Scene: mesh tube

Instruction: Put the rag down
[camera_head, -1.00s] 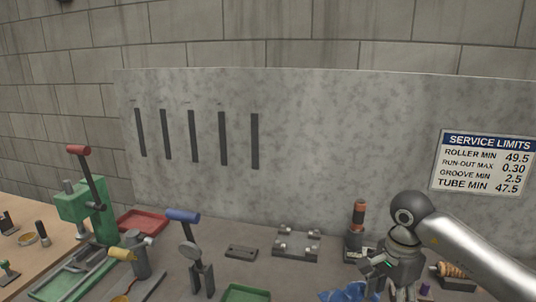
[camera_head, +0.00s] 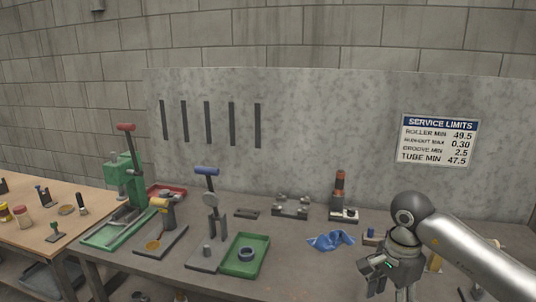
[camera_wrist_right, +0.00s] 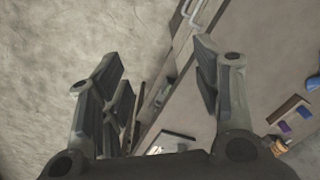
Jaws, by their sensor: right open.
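The blue rag (camera_head: 331,240) lies crumpled on the grey workbench (camera_head: 300,270), right of centre in the head view. My right gripper (camera_head: 374,274) shows at the lower right, nearer to me than the rag and a little to its right. In the right wrist view my right gripper (camera_wrist_right: 160,70) has its fingers wide apart with nothing between them. My left gripper is not in view.
A green tray (camera_head: 262,264) with a dark blue ring stands left of the rag. A blue-handled press (camera_head: 208,200), a red-handled green press (camera_head: 125,175) and a fixture plate (camera_head: 290,207) stand on the bench. Bare bench lies in front of the rag.

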